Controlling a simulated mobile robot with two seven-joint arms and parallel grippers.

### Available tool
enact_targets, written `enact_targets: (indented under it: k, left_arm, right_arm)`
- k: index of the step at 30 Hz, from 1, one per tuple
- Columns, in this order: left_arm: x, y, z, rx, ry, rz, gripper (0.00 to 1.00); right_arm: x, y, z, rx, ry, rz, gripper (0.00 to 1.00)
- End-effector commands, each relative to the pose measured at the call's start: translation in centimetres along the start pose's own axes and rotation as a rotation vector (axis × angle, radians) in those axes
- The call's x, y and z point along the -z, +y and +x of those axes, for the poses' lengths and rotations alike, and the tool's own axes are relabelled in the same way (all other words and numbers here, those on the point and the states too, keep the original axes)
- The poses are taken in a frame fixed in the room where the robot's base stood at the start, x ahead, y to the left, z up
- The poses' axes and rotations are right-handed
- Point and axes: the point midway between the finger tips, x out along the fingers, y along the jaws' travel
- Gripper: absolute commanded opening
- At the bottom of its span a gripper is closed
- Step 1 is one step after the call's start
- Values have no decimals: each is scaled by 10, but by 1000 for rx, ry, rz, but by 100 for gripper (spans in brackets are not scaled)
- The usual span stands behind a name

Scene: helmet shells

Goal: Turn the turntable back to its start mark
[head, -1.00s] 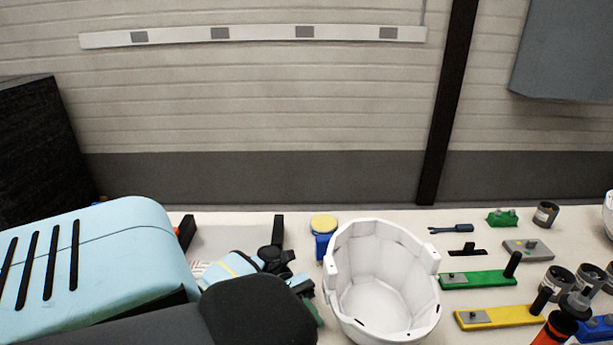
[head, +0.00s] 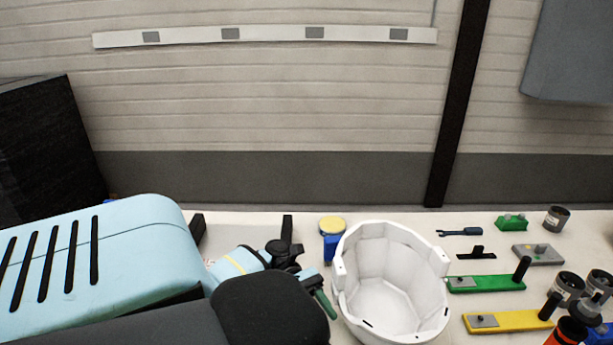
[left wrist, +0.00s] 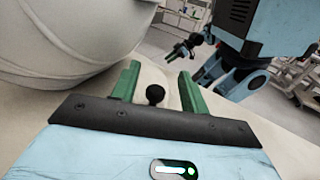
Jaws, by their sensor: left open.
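A white helmet shell (head: 385,290) stands open side up on the bench, and its large pale curve fills the upper left of the left wrist view (left wrist: 65,40). I cannot make out the turntable or its start mark. My left gripper (left wrist: 158,86) is open, beside the shell. A black round knob (left wrist: 155,94) shows between its green fingers, not visibly gripped. In the head view the left gripper (head: 322,292) is partly hidden behind my arm, just left of the shell. My right gripper (left wrist: 184,50) appears small and far off in the left wrist view; its jaw state is unclear.
Right of the shell lie a green fixture (head: 487,284), a yellow fixture (head: 510,321) and dark cups (head: 557,218). A blue block with a yellow round top (head: 332,226) stands close behind the shell's left side. A wall closes off the back.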

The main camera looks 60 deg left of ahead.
Motion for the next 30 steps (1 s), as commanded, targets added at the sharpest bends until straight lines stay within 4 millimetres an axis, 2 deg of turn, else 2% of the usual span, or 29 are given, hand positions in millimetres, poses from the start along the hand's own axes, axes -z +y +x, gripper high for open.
enact_targets:
  k: [2,15,24,30]
  left_arm:
    - [-20,0,0,3,4,10,44]
    - [-22,-49,64,3,0,4,44]
    - [-26,-81,107,3,0,1,44]
    - [-28,-93,124,1,1,1,44]
  right_arm:
    - [10,1,-2,-2,18,-2,36]
    - [30,3,-5,-8,55,-9,36]
    - [30,6,-5,-11,54,-16,36]
    - [27,7,-5,-11,50,-21,36]
